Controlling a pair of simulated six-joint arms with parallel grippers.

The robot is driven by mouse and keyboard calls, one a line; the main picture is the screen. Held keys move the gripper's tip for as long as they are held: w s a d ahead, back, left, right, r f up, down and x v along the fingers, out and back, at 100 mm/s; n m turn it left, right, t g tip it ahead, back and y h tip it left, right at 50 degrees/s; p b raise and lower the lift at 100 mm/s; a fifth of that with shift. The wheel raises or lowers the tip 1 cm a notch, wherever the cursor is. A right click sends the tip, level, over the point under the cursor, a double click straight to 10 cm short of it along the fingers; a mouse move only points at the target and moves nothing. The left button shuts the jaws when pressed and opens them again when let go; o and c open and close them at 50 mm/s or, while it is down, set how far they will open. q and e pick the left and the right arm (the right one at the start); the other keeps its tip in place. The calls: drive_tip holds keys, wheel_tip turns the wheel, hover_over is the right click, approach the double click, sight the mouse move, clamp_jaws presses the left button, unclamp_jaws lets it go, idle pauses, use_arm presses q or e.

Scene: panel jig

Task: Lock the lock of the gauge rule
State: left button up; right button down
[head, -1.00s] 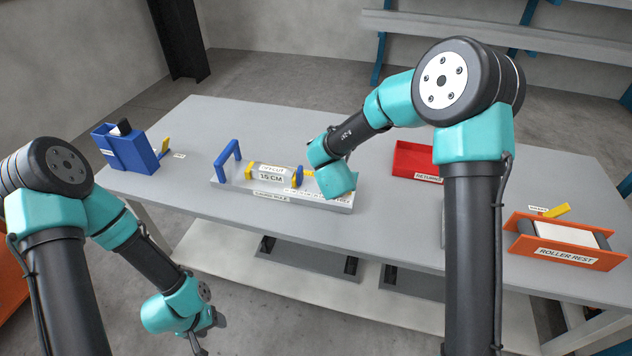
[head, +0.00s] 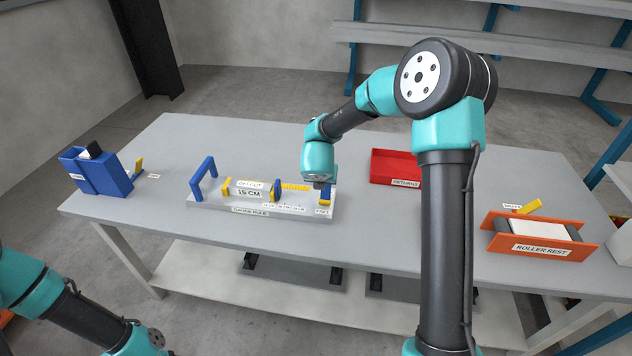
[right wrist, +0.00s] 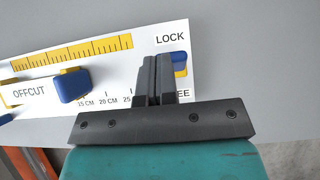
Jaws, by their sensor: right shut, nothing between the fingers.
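The gauge rule (head: 262,210) is a pale plate on the table with a blue handle, a yellow scale and a blue slider (head: 276,190). The lock (right wrist: 180,58), blue and yellow, is at the plate's right end, between the LOCK label and a partly covered label ending in EE. My right gripper (right wrist: 155,78) is shut and empty, just left of the lock in the right wrist view; whether they touch I cannot tell. My left gripper is below the head view's edge.
A blue holder (head: 97,175) stands at the table's left end. A red returns tray (head: 396,167) is behind and right of the gauge rule. An orange roller rest (head: 540,245) is at the right. Bare table lies between the rule and the roller rest.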

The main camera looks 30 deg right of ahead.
idle(0.3)
drive_tip(key=shift+r, duration=0.8)
drive_tip(key=v, duration=1.3)
drive_tip(key=shift+s, duration=0.1)
